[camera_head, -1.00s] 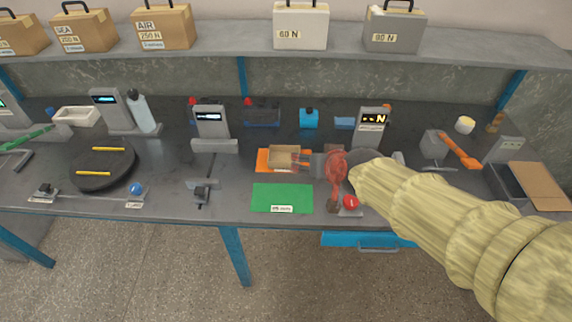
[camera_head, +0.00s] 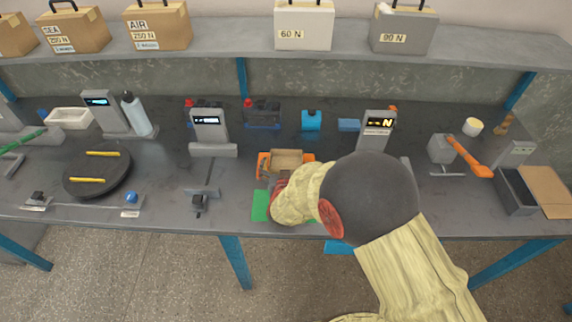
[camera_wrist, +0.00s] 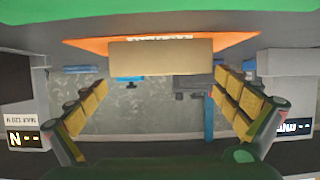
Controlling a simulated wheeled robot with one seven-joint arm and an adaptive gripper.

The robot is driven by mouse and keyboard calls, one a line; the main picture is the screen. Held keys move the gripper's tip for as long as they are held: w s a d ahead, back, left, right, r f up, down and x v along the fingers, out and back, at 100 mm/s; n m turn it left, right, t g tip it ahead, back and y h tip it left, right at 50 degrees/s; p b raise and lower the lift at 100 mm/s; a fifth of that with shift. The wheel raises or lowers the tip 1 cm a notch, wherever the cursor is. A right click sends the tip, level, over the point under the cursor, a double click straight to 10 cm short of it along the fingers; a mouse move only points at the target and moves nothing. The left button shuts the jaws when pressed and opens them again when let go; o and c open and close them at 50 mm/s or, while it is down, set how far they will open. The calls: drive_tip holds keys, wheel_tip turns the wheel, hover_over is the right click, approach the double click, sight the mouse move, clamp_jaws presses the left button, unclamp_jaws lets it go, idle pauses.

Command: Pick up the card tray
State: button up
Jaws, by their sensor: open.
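The card tray (camera_head: 287,158) is a small tan open box. It sits on an orange plate (camera_head: 264,168) in the middle of the bench, behind a green mat (camera_head: 260,206). In the wrist view the tray (camera_wrist: 160,57) is centred ahead of my gripper (camera_wrist: 160,84), with the orange plate edge (camera_wrist: 90,43) beside it. The two yellow-padded fingers are spread wide, one on each side of the tray and apart from it. Nothing is held. In the head view my own arm covers most of the gripper and part of the green mat.
A grey display stand (camera_head: 210,130) is left of the tray and another (camera_head: 376,130) is right of it. A black round plate (camera_head: 97,172) is at left, an orange-handled device (camera_head: 468,156) at right.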

sight(287, 153)
drive_tip(key=x, duration=0.2)
drive_tip(key=b+x, duration=0.1)
drive_tip(key=x, duration=0.1)
drive_tip(key=shift+s+f+b, duration=0.15)
drive_tip(key=shift+f+b, duration=0.05)
drive_tip(key=shift+b, duration=0.1)
drive_tip(key=shift+w, duration=0.3)
drive_tip(key=shift+c, duration=0.7)
drive_tip(key=c, duration=0.7)
drive_tip(key=shift+r, duration=0.1)
